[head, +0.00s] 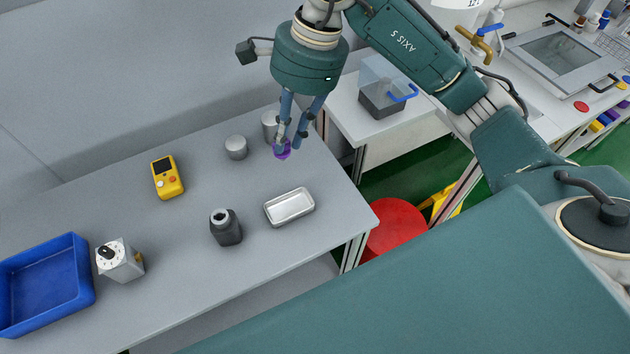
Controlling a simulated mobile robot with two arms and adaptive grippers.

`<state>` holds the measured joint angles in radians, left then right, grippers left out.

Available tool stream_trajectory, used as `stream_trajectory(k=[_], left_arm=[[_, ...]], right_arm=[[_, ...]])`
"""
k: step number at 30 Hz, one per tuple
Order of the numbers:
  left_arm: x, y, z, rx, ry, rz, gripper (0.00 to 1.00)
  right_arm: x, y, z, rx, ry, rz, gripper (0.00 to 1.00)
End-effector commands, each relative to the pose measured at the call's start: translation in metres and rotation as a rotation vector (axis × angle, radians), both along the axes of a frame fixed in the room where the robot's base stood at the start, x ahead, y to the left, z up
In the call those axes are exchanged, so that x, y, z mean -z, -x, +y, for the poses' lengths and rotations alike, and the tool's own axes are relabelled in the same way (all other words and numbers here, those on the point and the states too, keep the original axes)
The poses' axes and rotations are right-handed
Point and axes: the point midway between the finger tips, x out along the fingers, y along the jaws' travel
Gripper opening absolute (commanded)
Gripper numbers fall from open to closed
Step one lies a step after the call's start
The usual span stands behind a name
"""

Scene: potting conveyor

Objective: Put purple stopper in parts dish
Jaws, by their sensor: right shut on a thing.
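The purple stopper (282,152) is between the fingertips of my right gripper (289,146), which is shut on it. The fingers partly cover the stopper. It shows above and behind the parts dish in the picture; its height over the table is hard to tell. The parts dish (290,218), a small shallow silvery-white rectangular tray, lies near the right end of the grey table and looks empty. My left gripper is not in view.
A dark bottle (227,231) stands left of the dish. Grey cylinders (236,148) (270,126) stand near the gripper. A yellow meter (167,178), a grey box with a knob (122,261) and a blue bin (82,272) are further left. The table's right edge is close to the dish.

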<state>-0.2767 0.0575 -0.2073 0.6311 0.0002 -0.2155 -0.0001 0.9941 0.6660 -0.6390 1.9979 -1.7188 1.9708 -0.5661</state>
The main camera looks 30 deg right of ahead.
Motion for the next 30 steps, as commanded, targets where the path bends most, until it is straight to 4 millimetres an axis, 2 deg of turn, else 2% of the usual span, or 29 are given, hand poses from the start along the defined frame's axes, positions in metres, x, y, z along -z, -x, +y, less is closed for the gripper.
stream_trajectory(k=[1, 3, 6, 9, 14, 18, 23, 26, 30], left_arm=[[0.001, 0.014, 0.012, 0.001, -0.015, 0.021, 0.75], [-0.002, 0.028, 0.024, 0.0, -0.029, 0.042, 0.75], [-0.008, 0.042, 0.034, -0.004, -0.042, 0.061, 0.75], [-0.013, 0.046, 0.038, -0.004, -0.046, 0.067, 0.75], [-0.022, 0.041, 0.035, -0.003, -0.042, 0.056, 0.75], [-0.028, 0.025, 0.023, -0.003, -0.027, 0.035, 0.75], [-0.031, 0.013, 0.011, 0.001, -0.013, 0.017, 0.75], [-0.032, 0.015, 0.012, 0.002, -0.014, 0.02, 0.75], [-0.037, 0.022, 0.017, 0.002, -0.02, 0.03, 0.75]], right_arm=[[0.006, 0.002, 0.001, -0.005, 0.001, 0.003, 0.0], [0.018, 0.003, 0.001, -0.006, 0.002, 0.007, 0.0], [0.044, 0.004, 0.001, -0.004, 0.001, 0.01, 0.0], [0.071, 0.004, 0.001, -0.003, 0.002, 0.009, 0.0], [0.113, 0.004, 0.001, -0.003, 0.002, 0.01, 0.0], [0.14, 0.003, 0.001, -0.003, 0.002, 0.005, 0.0], [0.154, 0.001, 0.001, -0.004, 0.001, 0.001, 0.0], [0.161, 0.002, 0.001, -0.004, 0.0, 0.003, 0.0], [0.181, 0.003, 0.002, -0.003, 0.0, 0.006, 0.0]])
